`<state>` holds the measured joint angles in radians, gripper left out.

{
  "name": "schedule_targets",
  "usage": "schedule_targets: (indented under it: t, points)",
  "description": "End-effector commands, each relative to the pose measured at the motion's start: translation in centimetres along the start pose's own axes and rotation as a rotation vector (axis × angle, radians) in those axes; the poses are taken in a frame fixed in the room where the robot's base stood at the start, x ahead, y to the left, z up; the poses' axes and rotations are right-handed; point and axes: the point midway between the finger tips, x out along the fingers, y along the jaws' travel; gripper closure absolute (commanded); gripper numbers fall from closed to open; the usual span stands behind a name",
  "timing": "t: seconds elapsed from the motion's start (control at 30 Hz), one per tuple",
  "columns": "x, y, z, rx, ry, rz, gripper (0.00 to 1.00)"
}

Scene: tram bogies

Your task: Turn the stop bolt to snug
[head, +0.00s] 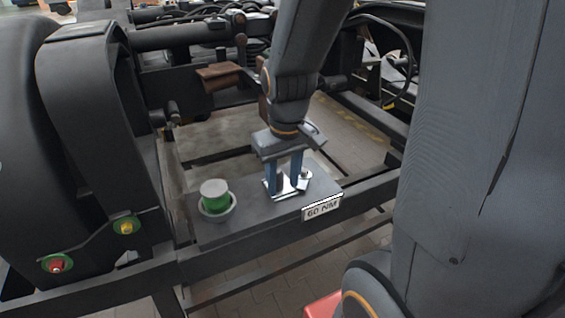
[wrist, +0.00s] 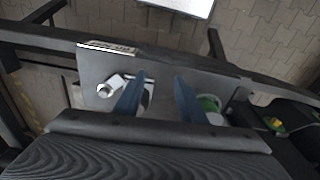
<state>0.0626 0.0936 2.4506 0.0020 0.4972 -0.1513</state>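My gripper (head: 284,188) points down over a dark flat plate (head: 245,213), its two blue fingers apart. In the wrist view the fingers (wrist: 160,78) have a clear gap with nothing seen held between them. A small shiny metal fitting (head: 305,174), perhaps the stop bolt, sits on the plate beside the finger on the right. In the wrist view the fitting (wrist: 105,89) lies just left of the left finger, which partly hides its bright base. I cannot tell whether the finger touches it. A label reading 60 NM (head: 322,208) is on the plate's front edge.
A green cylinder with a grey top (head: 214,194) stands in a round cup left of my gripper; it also shows in the wrist view (wrist: 209,104). Dark frame beams surround the plate. A large dark wheel-like part and bracket (head: 85,110) stand at left.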

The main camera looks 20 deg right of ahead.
Motion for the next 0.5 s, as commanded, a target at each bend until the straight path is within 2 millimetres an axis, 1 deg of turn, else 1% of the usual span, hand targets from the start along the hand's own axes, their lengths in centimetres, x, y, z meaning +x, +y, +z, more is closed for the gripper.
schedule_targets:
  t: [0.03,0.1,0.23,0.3,0.4,0.5]
  points:
    - [0.6,1.9,-2.0,-0.038,-0.013,0.001,0.63]
    - [1.0,4.4,-4.5,-0.116,-0.034,-0.001,0.63]
    - [1.7,8.9,-8.0,-0.253,-0.067,-0.013,0.63]
    - [2.0,10.9,-9.2,-0.310,-0.081,-0.021,0.63]
    - [2.3,12.8,-10.2,-0.365,-0.092,-0.030,0.63]
    - [2.8,13.5,-10.4,-0.388,-0.097,-0.034,0.63]
